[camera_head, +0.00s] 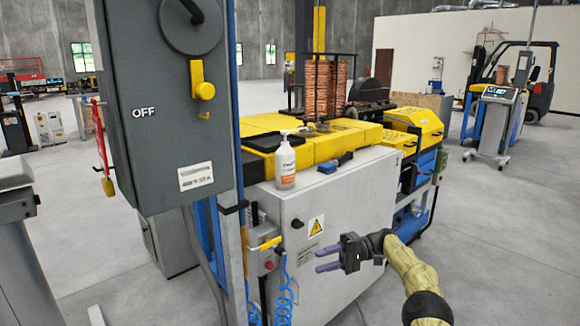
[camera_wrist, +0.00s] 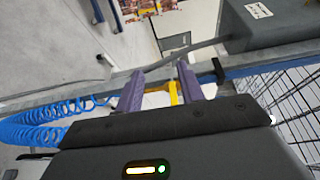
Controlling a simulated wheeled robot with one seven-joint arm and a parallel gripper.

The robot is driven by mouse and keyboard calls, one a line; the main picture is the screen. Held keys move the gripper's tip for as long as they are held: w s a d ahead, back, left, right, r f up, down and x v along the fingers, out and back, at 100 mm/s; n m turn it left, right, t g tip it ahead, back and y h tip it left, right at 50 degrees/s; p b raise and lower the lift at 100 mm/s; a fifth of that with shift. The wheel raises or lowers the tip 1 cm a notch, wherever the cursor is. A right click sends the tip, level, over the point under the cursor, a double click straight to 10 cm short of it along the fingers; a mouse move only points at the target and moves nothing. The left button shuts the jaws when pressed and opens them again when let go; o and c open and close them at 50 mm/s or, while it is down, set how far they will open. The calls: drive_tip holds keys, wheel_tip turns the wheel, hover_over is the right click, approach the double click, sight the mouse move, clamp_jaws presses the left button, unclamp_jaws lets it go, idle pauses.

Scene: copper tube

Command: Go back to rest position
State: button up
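My gripper (camera_head: 318,260) is in front of the white cabinet (camera_head: 345,220) in the head view, its two purple fingers apart and pointing left. It also shows in the wrist view (camera_wrist: 160,80), with a clear gap between the fingers and nothing held. A yellow part (camera_wrist: 173,93) shows behind that gap; it looks beyond the fingers, not gripped. My arm reaches in from the lower right of the head view.
A grey switch box (camera_head: 155,130) marked OFF, with a yellow handle (camera_head: 202,82), stands at left. Blue coiled hose (camera_head: 283,300) hangs left of my gripper. A bottle (camera_head: 285,163) stands on the cabinet; copper tube (camera_head: 322,88) stands behind. Floor (camera_head: 490,240) at right is clear.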

drive_tip(key=s+a+r+m+t+h+p, duration=0.2)
drive_tip(key=s+a+h+p, duration=0.2)
drive_tip(key=s+a+h, duration=0.55)
drive_tip(key=s+d+r+m+t+h+p, duration=0.1)
drive_tip(key=s+d+r+t+h+p, duration=0.1)
drive_tip(key=s+d, duration=0.5)
drive_tip(key=s+d+r+t+h+p, duration=0.2)
drive_tip(key=s+d+t+h+p, duration=0.2)
drive_tip(key=s+d, duration=0.4)
drive_tip(key=s+h+p, duration=0.1)
drive_tip(key=s, duration=0.6)
drive_tip(key=shift+s+r+m+t, duration=0.15)
drive_tip(key=shift+r+m+t, duration=0.15)
drive_tip(key=shift+r+m, duration=0.1)
drive_tip(key=shift+a, duration=0.1)
drive_tip(key=shift+s, duration=0.15)
